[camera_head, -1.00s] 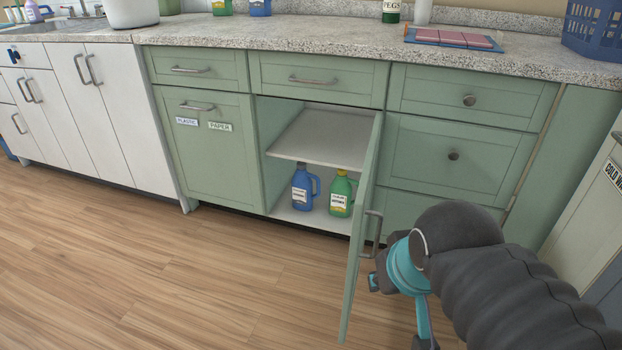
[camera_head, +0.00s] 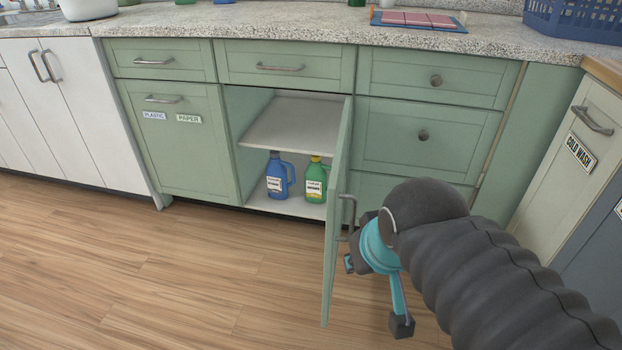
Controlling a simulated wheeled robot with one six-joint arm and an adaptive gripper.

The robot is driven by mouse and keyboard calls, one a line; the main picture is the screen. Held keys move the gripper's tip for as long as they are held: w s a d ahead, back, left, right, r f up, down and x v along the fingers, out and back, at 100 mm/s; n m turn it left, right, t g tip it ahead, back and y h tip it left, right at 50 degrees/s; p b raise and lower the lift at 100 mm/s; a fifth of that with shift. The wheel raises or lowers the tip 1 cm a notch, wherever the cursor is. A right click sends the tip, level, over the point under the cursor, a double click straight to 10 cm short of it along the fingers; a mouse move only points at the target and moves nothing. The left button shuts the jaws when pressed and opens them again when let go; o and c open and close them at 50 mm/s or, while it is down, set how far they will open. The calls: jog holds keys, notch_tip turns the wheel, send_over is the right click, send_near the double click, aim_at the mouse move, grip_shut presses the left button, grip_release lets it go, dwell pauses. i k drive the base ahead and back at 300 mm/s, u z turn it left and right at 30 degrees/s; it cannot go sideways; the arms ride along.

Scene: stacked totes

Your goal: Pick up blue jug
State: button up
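The blue jug (camera_head: 278,177) stands upright on the floor of the open lower cabinet, below its inner shelf. It has a white label and a handle on its right side. A green jug (camera_head: 315,182) with a yellow cap stands just right of it. My gripper (camera_head: 374,292) is at the lower right, outside the cabinet and on the right side of the open door. It is well apart from the blue jug. Its fingers look spread, one near the door handle and one lower right; nothing shows between them.
The open cabinet door (camera_head: 338,215) juts out between my gripper and the jugs. Its handle (camera_head: 347,211) is close to my gripper. The inner shelf (camera_head: 292,130) hangs above the jugs. The wooden floor (camera_head: 190,275) in front of the cabinet is clear.

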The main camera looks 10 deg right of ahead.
aim_at(277, 184)
jog(key=u, duration=1.65)
jog(key=i, duration=2.45)
jog(key=z, duration=2.55)
